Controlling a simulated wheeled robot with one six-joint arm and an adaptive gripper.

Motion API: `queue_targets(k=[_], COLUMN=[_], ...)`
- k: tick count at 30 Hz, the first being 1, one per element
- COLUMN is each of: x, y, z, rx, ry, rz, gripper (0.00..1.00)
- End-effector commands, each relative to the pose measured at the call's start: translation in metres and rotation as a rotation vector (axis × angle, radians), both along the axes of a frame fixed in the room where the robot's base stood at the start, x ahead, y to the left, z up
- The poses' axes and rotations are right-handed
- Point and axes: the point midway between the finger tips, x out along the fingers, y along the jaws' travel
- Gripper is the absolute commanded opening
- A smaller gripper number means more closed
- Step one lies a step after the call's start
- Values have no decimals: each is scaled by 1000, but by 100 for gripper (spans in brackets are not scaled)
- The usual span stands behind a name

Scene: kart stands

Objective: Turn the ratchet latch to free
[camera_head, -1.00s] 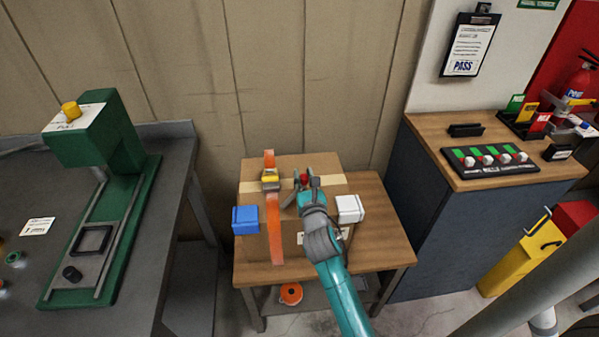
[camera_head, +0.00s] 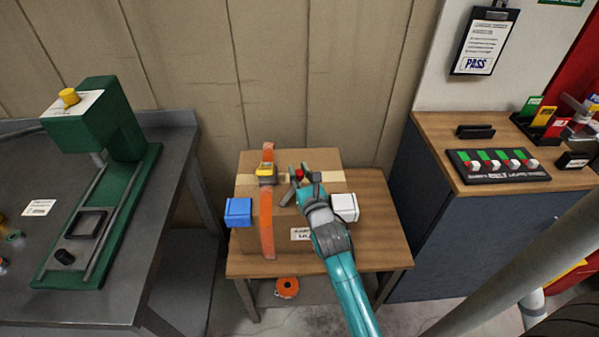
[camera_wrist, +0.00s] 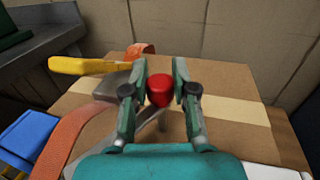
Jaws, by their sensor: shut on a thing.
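An orange strap (camera_head: 267,225) runs over a cardboard box (camera_head: 250,210). A grey ratchet with a yellow handle (camera_head: 265,169) sits on the strap; the yellow handle (camera_wrist: 85,66) shows at the left in the wrist view. A red knob (camera_head: 299,174) stands just right of the ratchet. In the wrist view the red knob (camera_wrist: 159,90) is between my fingertips, with a grey stem below it. My gripper (camera_wrist: 160,84) is shut on the knob; it also shows in the head view (camera_head: 301,181). How the stem joins the ratchet is hidden.
A blue block (camera_head: 238,212) and a white block (camera_head: 345,207) flank the box on a wooden stand (camera_head: 385,225). An orange roll (camera_head: 287,287) lies on its lower shelf. A green press (camera_head: 115,125) stands on a dark bench at left. A cabinet (camera_head: 445,235) is at right.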

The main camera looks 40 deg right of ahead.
Motion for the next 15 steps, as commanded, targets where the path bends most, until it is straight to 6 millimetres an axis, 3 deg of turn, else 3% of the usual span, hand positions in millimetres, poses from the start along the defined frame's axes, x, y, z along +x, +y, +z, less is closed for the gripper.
queue_targets(k=[2,3,6,15], x=[1,1,1,0], y=[1,1,1,1], z=[-1,-1,-1,-1], rx=[3,3,2,1], ry=[1,1,1,0], rz=[3,3,3,1], gripper=[0,34,53,53])
